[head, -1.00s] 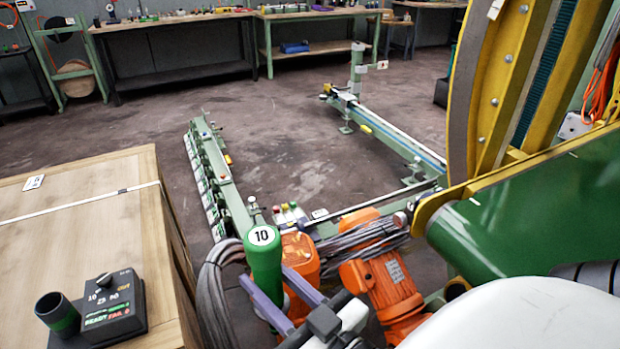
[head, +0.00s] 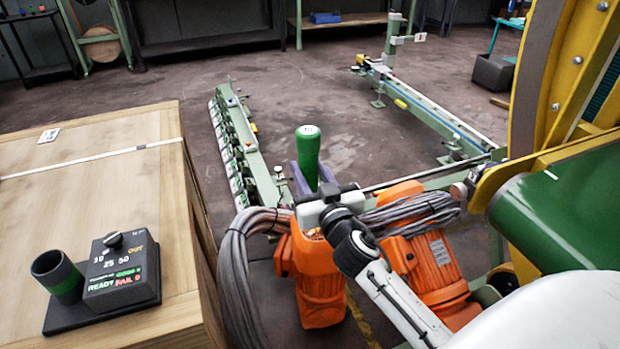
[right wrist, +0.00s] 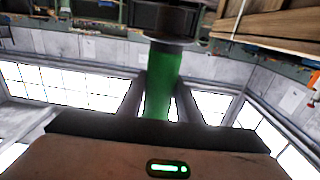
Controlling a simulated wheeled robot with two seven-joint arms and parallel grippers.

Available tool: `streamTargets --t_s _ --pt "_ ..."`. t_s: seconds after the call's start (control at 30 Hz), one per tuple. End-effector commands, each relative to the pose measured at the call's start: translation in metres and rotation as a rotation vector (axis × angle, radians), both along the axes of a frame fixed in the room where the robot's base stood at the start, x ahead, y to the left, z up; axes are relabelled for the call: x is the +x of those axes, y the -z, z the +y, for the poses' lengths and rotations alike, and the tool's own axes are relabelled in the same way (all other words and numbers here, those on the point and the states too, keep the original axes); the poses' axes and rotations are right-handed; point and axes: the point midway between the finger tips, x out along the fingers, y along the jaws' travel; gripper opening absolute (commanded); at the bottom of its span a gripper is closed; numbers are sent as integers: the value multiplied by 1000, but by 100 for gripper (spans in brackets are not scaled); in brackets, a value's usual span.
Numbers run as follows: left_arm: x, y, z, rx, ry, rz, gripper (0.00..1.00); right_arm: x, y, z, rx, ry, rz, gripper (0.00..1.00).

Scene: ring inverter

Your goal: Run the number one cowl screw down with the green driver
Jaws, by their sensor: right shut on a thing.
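The green driver (head: 308,158) is upright in the head view, its rounded handle uppermost. My right gripper (head: 312,184) is shut on it, with purple fingers on either side of the handle. In the right wrist view the driver (right wrist: 161,85) stands between the dark fingers, with a dark collar at its far end. The driver is in the air, above the orange motors. A green cowl-like panel (head: 565,222) is at the right, beside the yellow ring (head: 540,85). I cannot make out the number one screw. My left gripper is not in view.
A wooden crate (head: 90,210) at left carries a dial box (head: 118,265) and an empty-looking cup (head: 58,276). Orange motors (head: 318,275) and coiled grey cable (head: 238,265) lie near the gripper. A green rail frame (head: 250,160) is beyond. Open floor (head: 310,110) lies between the rails.

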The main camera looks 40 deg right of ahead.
Motion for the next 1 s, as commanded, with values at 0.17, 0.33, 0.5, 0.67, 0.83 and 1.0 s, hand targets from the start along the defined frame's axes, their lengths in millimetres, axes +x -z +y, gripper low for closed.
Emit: streamTargets --t_s 0.17,0.33,0.5,0.67,0.83,1.0 --pt "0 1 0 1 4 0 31 7 -4 -8 1 16 -12 3" --pt "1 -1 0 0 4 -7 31 7 -5 -8 1 15 -11 3" --pt "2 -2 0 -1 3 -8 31 7 -5 -7 7 16 -12 3" --pt "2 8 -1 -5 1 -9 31 6 5 -7 6 16 -12 3" --pt "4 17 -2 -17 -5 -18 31 6 21 -7 5 17 -12 3" --pt "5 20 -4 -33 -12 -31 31 6 36 -7 7 16 -12 3"
